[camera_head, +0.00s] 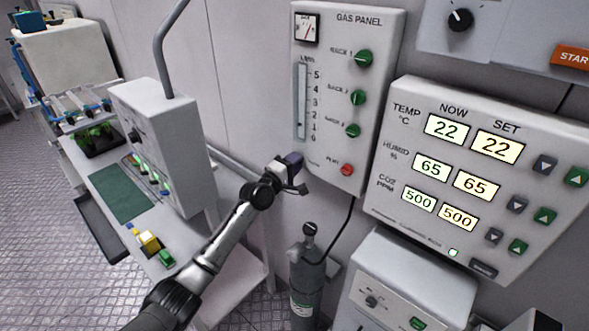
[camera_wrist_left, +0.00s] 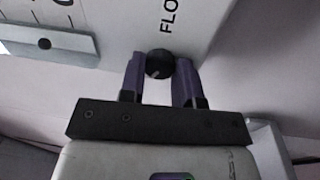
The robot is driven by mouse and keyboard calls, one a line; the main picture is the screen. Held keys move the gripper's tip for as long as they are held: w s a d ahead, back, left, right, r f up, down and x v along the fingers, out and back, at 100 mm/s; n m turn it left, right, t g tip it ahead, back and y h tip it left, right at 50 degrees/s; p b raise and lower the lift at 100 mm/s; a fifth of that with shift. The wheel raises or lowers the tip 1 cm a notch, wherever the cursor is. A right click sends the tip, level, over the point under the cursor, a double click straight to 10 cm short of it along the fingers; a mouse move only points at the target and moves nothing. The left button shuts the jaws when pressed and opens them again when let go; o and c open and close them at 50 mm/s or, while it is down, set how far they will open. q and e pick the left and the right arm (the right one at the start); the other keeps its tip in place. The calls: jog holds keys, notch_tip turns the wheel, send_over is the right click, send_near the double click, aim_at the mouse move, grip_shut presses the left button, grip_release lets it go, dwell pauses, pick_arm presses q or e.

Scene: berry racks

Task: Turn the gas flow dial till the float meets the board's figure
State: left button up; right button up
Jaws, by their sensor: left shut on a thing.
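The gas panel (camera_head: 345,30) is a light grey board on the wall. It carries a flow tube (camera_head: 302,100) with a scale from 5 down to 0. I cannot make out the float in the head view. In the left wrist view the tube's lower end (camera_wrist_left: 75,45) shows a dark round spot. The black flow dial (camera_wrist_left: 159,63) sits beside the letters "FLO". My left gripper (camera_head: 292,163) is at the panel's lower left and hides the dial in the head view. In the wrist view its fingers (camera_wrist_left: 160,75) are shut on the dial from both sides.
Green knobs (camera_head: 363,58) and a red button (camera_head: 347,169) are on the gas panel. A climate board (camera_head: 480,180) on the right reads 22, 65 and 500, each under both NOW and SET. A gas cylinder (camera_head: 306,275) stands below. A bench (camera_head: 110,185) is left.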

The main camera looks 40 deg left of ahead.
pick_arm(q)
jog(key=m+h, duration=0.1)
jog(key=m, duration=0.8)
jog(key=m+g+h+b, duration=0.1)
jog(key=m, duration=0.8)
jog(key=shift+a, duration=0.2)
jog(key=shift+m, duration=0.5)
jog(key=o, duration=0.9)
